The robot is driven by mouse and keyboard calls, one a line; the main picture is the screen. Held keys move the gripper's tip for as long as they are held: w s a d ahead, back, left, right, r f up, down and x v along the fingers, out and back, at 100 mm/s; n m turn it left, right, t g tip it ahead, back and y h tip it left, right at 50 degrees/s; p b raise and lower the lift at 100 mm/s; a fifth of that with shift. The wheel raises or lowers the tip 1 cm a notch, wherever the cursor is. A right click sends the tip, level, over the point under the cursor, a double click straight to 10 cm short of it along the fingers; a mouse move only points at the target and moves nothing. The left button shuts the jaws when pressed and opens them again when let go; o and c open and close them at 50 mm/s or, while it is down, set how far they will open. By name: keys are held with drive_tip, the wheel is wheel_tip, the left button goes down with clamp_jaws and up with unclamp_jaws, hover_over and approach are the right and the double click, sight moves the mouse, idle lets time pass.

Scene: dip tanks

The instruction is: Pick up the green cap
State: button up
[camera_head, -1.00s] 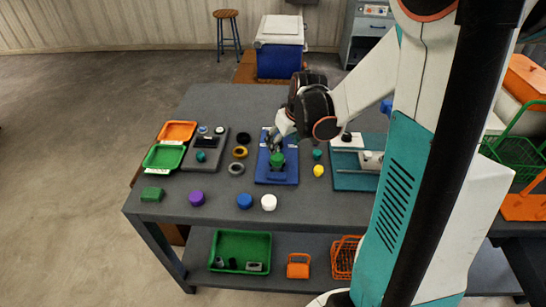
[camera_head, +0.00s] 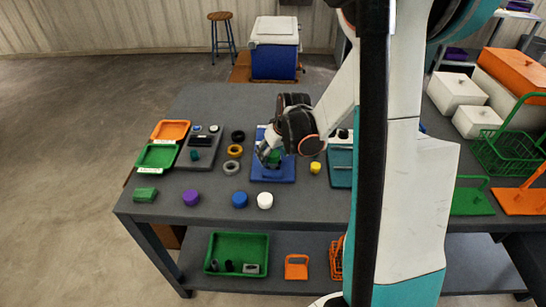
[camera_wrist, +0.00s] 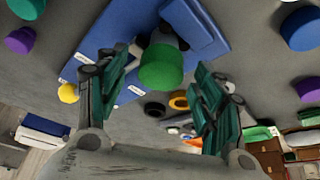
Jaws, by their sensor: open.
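The green cap (camera_head: 274,158) sits at a fixture on the blue board (camera_head: 271,175) on the bench, partly hidden by my gripper in the head view. In the wrist view the round green cap (camera_wrist: 161,68) shows between the fingers, with a dark grey part of the fixture behind it. My gripper (camera_wrist: 161,82) is open, with one finger on each side of the cap and gaps visible in between. In the head view my gripper (camera_head: 266,153) is down close at the cap; contact cannot be told.
A yellow cap (camera_head: 315,167) is right of the board; black, yellow and grey rings (camera_head: 231,168) are left of it. Purple, blue (camera_head: 239,199) and white (camera_head: 265,200) caps stand along the front. Green and orange trays (camera_head: 157,156) are at the left.

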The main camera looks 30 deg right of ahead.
drive_tip(key=c, duration=0.9)
wheel_tip(320, 180, up, 20)
drive_tip(key=p, duration=0.6)
wheel_tip(320, 180, up, 5)
drive_tip(key=p, duration=0.3)
hover_over(273, 154)
drive_tip(key=shift+f, duration=0.25)
